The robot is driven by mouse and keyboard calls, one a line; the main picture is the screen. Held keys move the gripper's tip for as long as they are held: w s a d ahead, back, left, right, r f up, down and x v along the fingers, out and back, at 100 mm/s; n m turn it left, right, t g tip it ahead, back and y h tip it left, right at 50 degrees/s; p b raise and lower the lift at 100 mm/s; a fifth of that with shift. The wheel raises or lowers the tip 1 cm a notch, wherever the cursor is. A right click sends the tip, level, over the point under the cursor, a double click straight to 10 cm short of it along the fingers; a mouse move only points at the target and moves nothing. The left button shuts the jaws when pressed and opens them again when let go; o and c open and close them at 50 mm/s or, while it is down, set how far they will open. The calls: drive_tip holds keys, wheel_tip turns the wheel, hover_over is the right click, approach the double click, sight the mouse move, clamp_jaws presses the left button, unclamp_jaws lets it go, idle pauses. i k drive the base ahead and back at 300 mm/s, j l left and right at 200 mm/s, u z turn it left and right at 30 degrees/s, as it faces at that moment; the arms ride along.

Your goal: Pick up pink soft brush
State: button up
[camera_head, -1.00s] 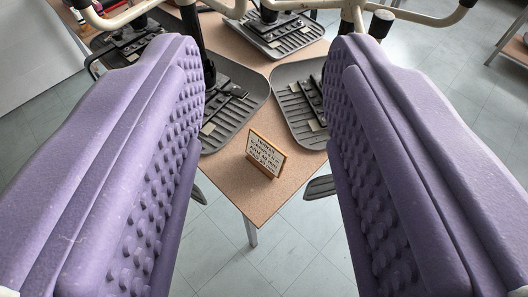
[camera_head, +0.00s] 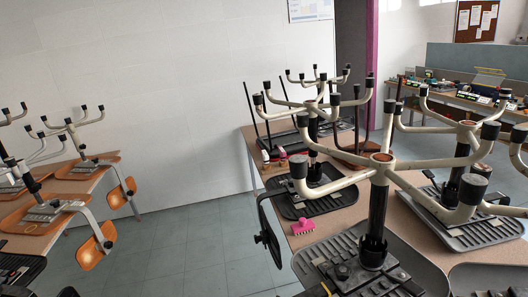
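A pink brush (camera_head: 303,227), small in the picture, lies on the tan tabletop (camera_head: 299,242) near that table's left edge. It is right of a dark curved piece and below a black ribbed chair base. Its pink bristles or teeth point downward in the picture.
Tables with orange-brown parts (camera_head: 97,246) stand left. Tiled floor (camera_head: 190,255) between them is clear. A white wall (camera_head: 150,100) is behind.

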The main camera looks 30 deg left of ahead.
sight(304, 226)
drive_tip(key=i+j+u, duration=0.1)
drive_tip(key=i+j, duration=0.2)
drive_tip(key=j, duration=0.3)
drive_tip(key=i+j+u, duration=0.1)
drive_tip(key=i+j, duration=0.25)
drive_tip(key=j, duration=0.25)
drive_tip(key=i+j+u, duration=0.15)
drive_tip(key=i+j, duration=0.25)
drive_tip(key=j, duration=0.15)
drive_tip(key=i+j+u, duration=0.1)
drive_tip(key=i+j, duration=0.25)
drive_tip(key=j, duration=0.15)
